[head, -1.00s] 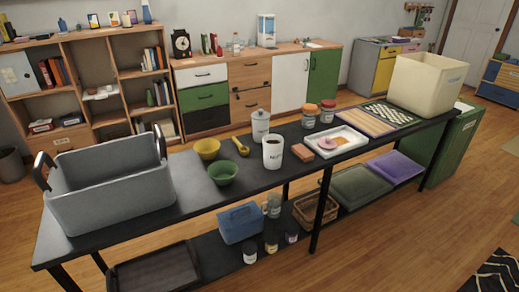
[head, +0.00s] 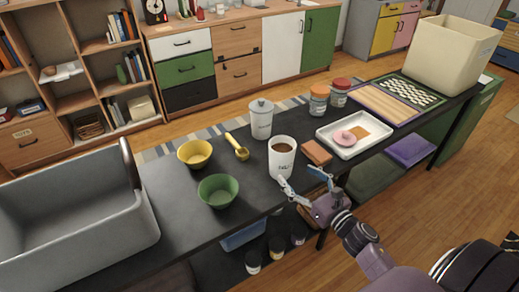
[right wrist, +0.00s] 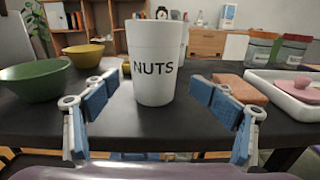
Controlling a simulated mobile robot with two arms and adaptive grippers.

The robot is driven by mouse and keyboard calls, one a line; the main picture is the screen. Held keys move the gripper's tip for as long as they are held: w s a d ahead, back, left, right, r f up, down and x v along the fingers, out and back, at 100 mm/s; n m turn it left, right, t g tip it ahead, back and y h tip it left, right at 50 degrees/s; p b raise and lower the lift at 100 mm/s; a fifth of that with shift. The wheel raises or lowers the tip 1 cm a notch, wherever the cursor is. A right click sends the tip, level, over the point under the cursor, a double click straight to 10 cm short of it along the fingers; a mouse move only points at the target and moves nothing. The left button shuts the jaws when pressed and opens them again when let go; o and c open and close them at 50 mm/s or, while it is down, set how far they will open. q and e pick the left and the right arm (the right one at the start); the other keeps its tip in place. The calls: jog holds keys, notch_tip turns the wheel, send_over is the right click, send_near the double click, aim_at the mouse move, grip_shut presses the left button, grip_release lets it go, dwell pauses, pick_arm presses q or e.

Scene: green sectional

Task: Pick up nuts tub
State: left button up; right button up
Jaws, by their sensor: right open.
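The nuts tub (head: 281,160) is a white open cup with brown contents, standing upright on the black table. In the right wrist view the tub (right wrist: 156,65) shows the word NUTS and stands centred beyond my fingers. My right gripper (head: 304,184) is at the table's front edge, just in front of the tub. In the right wrist view the gripper (right wrist: 158,115) is open, its blue-padded fingers apart to the left and right of the tub's lower part, with nothing held. My left gripper is not in view.
A green bowl (head: 219,191) and a yellow bowl (head: 194,154) stand left of the tub. A lidded white canister (head: 261,119) is behind it. A brown block (head: 317,152) and a white tray (head: 340,142) are close on the right. A grey bin (head: 75,225) fills the table's left end.

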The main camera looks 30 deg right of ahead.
aim_at(289, 166)
jog(key=shift+w+a+r+n, duration=0.1)
jog(key=shift+w+a+n, duration=0.1)
jog(key=shift+w, duration=0.25)
jog(key=shift+w+a+r+n, duration=0.1)
jog(key=shift+w+a, duration=0.05)
jog(key=shift+w, duration=0.85)
jog(key=shift+w+a+f+p, duration=0.15)
jog(key=shift+w+p, duration=0.1)
jog(key=shift+w, duration=0.6)
jog(key=shift+w+a+f+p, duration=0.1)
jog(key=shift+w+p, duration=0.15)
jog(key=shift+w, duration=0.55)
jog(key=shift+w+a+f+p, duration=0.15)
jog(key=shift+w+p, duration=0.1)
jog(key=shift+w, duration=0.6)
jog(key=shift+c, duration=0.3)
jog(key=c, duration=1.3)
jog(key=shift+r, duration=0.15)
jog(key=shift+c, duration=0.9)
